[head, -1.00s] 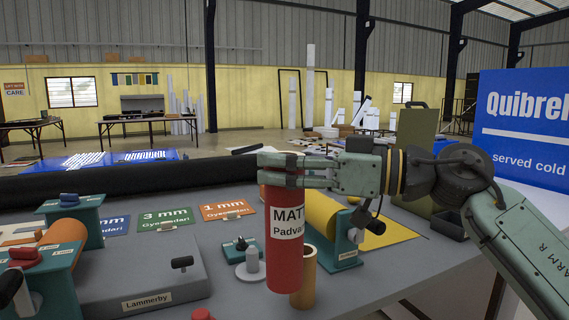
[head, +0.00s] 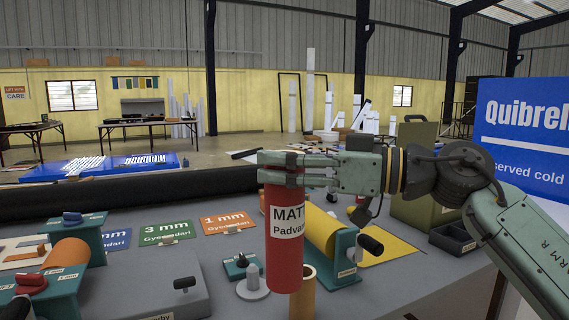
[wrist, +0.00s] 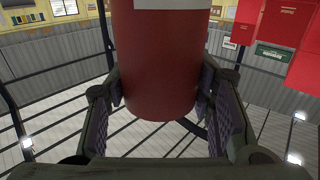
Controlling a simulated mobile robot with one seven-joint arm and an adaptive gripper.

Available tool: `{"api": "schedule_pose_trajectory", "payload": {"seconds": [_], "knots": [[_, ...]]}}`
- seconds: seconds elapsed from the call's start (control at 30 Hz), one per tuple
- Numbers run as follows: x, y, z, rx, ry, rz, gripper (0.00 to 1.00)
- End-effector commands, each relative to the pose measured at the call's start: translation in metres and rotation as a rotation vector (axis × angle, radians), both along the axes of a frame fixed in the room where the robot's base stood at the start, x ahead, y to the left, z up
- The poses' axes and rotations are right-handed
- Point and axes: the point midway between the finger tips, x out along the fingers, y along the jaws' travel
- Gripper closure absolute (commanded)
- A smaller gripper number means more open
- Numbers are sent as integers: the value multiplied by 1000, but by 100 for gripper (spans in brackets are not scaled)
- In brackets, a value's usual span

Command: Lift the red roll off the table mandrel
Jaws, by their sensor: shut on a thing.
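My gripper (head: 284,169) is shut on the upper end of the red roll (head: 284,247), which has a white label reading "MATT Padvari" cut off at the edge. The roll hangs upright, and its lower end looks free in the head view. In the wrist view, the roll (wrist: 157,65) sits between my two fingers (wrist: 160,110). A grey peg on a round base (head: 253,284), seemingly the table mandrel, stands bare to the left of the roll. Any gap under the roll is hard to judge.
A tan tube (head: 304,299) stands partly behind the roll's lower end. A yellow roll on a teal stand (head: 343,258) is close at right. A grey box with a knob (head: 160,297) and coloured thickness cards (head: 167,231) lie left. A blue sign (head: 525,130) rises at right.

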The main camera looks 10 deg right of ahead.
Motion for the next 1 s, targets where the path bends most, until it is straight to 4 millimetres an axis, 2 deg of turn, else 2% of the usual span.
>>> {"api": "schedule_pose_trajectory", "payload": {"seconds": [0.03,1.0], "knots": [[0,0,6,1,-2,-1,100],[0,0,53,1,-2,-1,100]]}}
